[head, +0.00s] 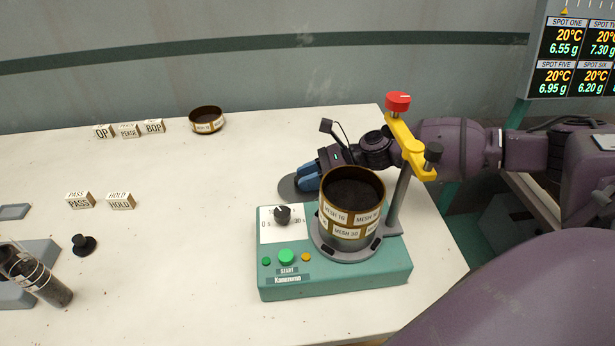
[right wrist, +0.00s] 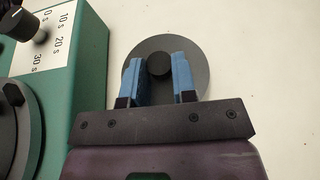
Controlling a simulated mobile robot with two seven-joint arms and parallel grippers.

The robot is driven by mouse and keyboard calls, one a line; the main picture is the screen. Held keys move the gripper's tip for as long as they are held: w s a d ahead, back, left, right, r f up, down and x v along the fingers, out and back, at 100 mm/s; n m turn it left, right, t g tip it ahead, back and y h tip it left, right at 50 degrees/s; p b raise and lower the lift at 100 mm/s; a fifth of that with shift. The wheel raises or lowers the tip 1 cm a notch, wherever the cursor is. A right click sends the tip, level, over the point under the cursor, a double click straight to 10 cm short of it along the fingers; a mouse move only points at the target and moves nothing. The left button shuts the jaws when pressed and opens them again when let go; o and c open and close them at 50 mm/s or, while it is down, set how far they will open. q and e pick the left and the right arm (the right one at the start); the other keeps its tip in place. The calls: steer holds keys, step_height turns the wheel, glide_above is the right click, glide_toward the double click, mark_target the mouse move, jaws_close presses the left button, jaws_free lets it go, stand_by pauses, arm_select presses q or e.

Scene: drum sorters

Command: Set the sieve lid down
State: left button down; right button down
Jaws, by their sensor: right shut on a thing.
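The sieve lid (head: 287,188) is a flat grey disc, low at the table surface behind the left rear of the green shaker. The right wrist view shows the lid (right wrist: 200,62) with its dark round knob (right wrist: 160,66) between the blue fingers. My right gripper (head: 316,178) is shut on that knob. I cannot tell whether the lid touches the table. Part of the lid is hidden by the fingers. The sieve stack (head: 347,217) stands on the shaker, open at the top with dark material inside. My left gripper is not in view.
The green shaker (head: 330,282) has a post with a yellow arm (head: 408,147) and red knob. A sieve ring (head: 206,120) and label blocks (head: 130,131) stand at the back. A clear tube (head: 42,280) leans at left. The table's middle (head: 190,215) is clear.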

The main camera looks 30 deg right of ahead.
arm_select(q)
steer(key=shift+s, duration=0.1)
arm_select(e)
steer(key=shift+f, duration=0.1)
steer(key=c, duration=1.4)
jaws_free()
steer(key=o, duration=0.5)
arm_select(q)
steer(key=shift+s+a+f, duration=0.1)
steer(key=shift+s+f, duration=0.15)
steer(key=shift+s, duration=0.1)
arm_select(e)
steer(key=p+v, duration=0.1)
steer(key=v, duration=0.9)
steer(key=shift+s+d+r+p, duration=0.15)
steer(key=shift+d+r+p, duration=0.05)
steer(key=shift+d+p, duration=0.15)
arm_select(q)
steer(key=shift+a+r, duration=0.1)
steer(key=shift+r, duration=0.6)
arm_select(e)
steer(key=shift+s+d+r, duration=0.2)
steer(key=shift+s+d, duration=0.05)
steer(key=shift+d, duration=0.25)
